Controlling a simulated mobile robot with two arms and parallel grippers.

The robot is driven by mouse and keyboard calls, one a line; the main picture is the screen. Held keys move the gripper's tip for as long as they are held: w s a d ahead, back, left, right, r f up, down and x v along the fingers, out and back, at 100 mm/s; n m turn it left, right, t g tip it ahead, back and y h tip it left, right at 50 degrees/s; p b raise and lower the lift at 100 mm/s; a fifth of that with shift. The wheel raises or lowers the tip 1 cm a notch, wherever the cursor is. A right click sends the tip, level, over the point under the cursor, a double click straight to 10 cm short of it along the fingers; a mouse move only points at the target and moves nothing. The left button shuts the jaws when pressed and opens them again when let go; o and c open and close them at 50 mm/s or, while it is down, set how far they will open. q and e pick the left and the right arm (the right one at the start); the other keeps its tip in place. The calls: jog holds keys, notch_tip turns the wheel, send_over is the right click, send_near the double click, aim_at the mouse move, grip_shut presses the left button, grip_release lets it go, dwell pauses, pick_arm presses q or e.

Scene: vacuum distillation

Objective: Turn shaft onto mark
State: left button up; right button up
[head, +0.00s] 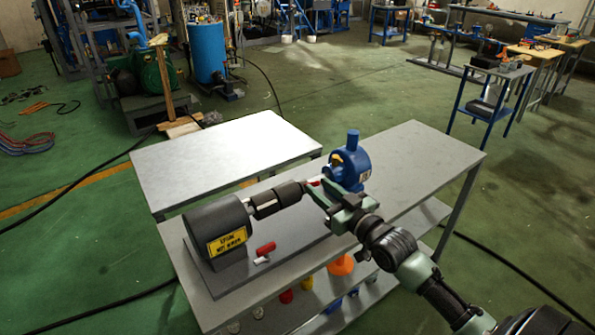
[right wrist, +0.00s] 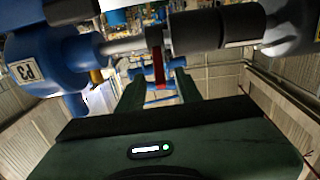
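In the head view a dark grey motor (head: 215,222) with a yellow label sits on the bench, its black coupling (head: 275,199) pointing at a blue pump (head: 348,168). The coupling also shows in the right wrist view (right wrist: 215,30), with the metal shaft (right wrist: 122,46) running left into the pump (right wrist: 50,50), labelled P3. A dark collar on the shaft carries a red strip (right wrist: 159,70). My right gripper (head: 322,192) is at the shaft between coupling and pump. In the right wrist view its fingers (right wrist: 160,82) are apart, with the strip seen between them; contact cannot be told. My left gripper is out of view.
A red-and-white piece (head: 265,249) lies on the base plate before the motor. The lower shelf holds an orange item (head: 341,265) and several small coloured ones. A bare grey table (head: 215,155) stands behind; the bench top (head: 430,150) right of the pump is clear.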

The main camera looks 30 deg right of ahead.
jog(key=shift+w+a, duration=0.15)
jog(key=shift+w, duration=1.45)
jog(key=shift+w+a, duration=0.1)
jog(key=shift+w, duration=1.45)
grip_shut()
